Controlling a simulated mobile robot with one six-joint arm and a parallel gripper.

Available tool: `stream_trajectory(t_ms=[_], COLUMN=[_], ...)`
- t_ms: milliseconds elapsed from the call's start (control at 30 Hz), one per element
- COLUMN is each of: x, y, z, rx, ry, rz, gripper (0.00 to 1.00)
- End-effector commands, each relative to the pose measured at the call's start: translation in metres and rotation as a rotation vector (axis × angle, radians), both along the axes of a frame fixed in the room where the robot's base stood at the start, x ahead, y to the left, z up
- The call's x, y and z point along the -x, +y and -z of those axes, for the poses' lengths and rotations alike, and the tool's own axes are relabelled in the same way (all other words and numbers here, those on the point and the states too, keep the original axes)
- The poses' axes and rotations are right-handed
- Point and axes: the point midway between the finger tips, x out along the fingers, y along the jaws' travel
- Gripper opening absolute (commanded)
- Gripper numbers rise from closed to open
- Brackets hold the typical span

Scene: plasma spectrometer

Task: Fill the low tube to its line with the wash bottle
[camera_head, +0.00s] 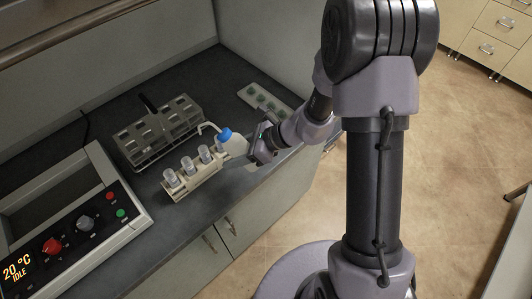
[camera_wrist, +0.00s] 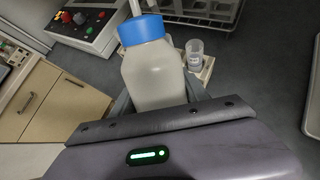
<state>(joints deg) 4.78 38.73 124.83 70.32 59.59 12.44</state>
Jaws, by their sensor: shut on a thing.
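The wash bottle (camera_head: 234,145) has a white body, a blue cap and a bent white spout. My gripper (camera_head: 258,150) is shut on the bottle, which also fills the middle of the wrist view (camera_wrist: 153,75). The bottle is at the right end of a pale tube rack (camera_head: 204,174) on the dark bench. Several clear tubes stand in the rack; one tube (camera_head: 204,153) is close to the bottle, and a tube shows beside the bottle in the wrist view (camera_wrist: 195,54). The spout reaches left above the rack. I cannot tell which tube is low or see any liquid stream.
A device with knobs and a display reading 20 °C IDLE (camera_head: 82,223) is at the left. A pale tray with green round items (camera_head: 264,100) lies at the back right. The bench's front edge is close to the tube rack.

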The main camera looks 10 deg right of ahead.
Motion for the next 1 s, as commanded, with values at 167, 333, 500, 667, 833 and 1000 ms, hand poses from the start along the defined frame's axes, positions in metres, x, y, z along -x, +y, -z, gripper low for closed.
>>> stream_trajectory(t_ms=[167, 333, 500, 667, 833, 1000], x=[0.002, 0.005, 0.008, 0.011, 0.013, 0.014], y=[-0.007, -0.014, -0.020, -0.025, -0.028, -0.031], z=[-0.004, -0.016, -0.028, -0.038, -0.048, -0.056], rx=[-0.111, -0.242, -0.362, -0.464, -0.550, -0.596], ry=[-0.054, -0.118, -0.179, -0.229, -0.271, -0.294], rz=[0.006, 0.005, 0.004, 0.004, 0.003, 0.003], gripper=[0.38, 0.38, 0.38, 0.38, 0.38, 0.38])
